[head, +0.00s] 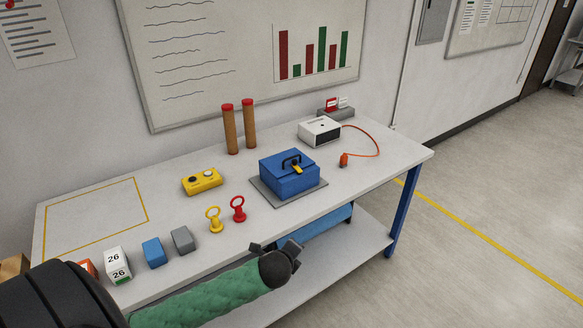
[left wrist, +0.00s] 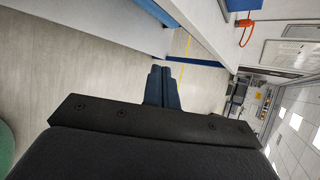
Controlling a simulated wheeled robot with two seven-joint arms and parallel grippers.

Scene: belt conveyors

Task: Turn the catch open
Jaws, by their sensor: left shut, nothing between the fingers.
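A blue box (head: 288,178) with a dark handle (head: 291,160) on its lid stands on a grey mat on the table. A yellow catch (head: 297,168) sits at the upper front of the box, below the handle. My left gripper (head: 277,252) is in front of the table's front edge, nearer to me than the box and apart from it. In the left wrist view its two fingers (left wrist: 162,86) are together, with nothing between them. My right gripper is in neither view.
A yellow control box (head: 202,181), two brown posts and a white device (head: 319,131) with an orange cable are farther back. Several small blocks line the front left edge.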

